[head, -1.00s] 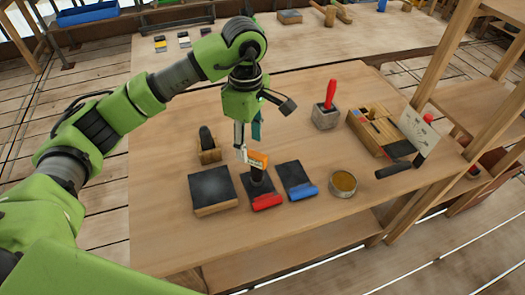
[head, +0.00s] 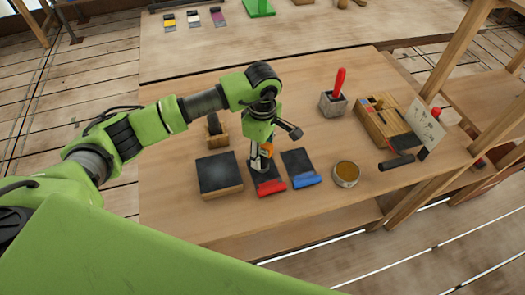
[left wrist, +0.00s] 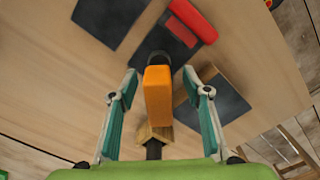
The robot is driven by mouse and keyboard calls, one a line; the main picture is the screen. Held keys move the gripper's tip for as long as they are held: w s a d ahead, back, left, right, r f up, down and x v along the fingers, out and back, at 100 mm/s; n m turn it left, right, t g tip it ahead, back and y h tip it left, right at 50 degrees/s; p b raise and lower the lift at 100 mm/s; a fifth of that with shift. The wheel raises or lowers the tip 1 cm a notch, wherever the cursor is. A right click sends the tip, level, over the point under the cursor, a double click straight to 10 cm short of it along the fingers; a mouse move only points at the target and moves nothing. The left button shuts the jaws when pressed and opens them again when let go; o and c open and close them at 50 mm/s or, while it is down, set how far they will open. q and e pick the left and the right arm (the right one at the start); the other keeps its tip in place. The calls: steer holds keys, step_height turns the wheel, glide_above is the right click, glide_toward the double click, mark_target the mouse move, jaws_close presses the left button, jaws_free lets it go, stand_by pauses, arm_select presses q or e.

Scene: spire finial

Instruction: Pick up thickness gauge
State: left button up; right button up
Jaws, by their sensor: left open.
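The thickness gauge appears to be the orange-bodied tool (head: 267,148) with a dark rounded end, near the black pad with a red edge (head: 270,187) on the table. In the left wrist view, its orange body (left wrist: 158,95) stands between my fingers, with a gap on both sides. My left gripper (head: 261,160) is open, pointing down around the gauge; its fingers (left wrist: 161,76) also show in the left wrist view. The gripper partly hides the gauge in the head view. I cannot tell exactly what the gauge's lower end rests on. My right gripper is not in view.
A dark block on wood (head: 219,176) lies left of the red-edged pad, and a blue-edged pad (head: 300,168) lies right. A round tin (head: 346,174), a stone holder with a red handle (head: 333,102) and a wooden box (head: 382,122) stand further right. A small wooden holder (head: 216,138) is close behind.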

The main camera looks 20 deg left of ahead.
arm_select(q)
steer(key=shift+f, duration=1.25)
steer(key=shift+w, duration=0.1)
jaws_close()
steer(key=shift+r, duration=0.1)
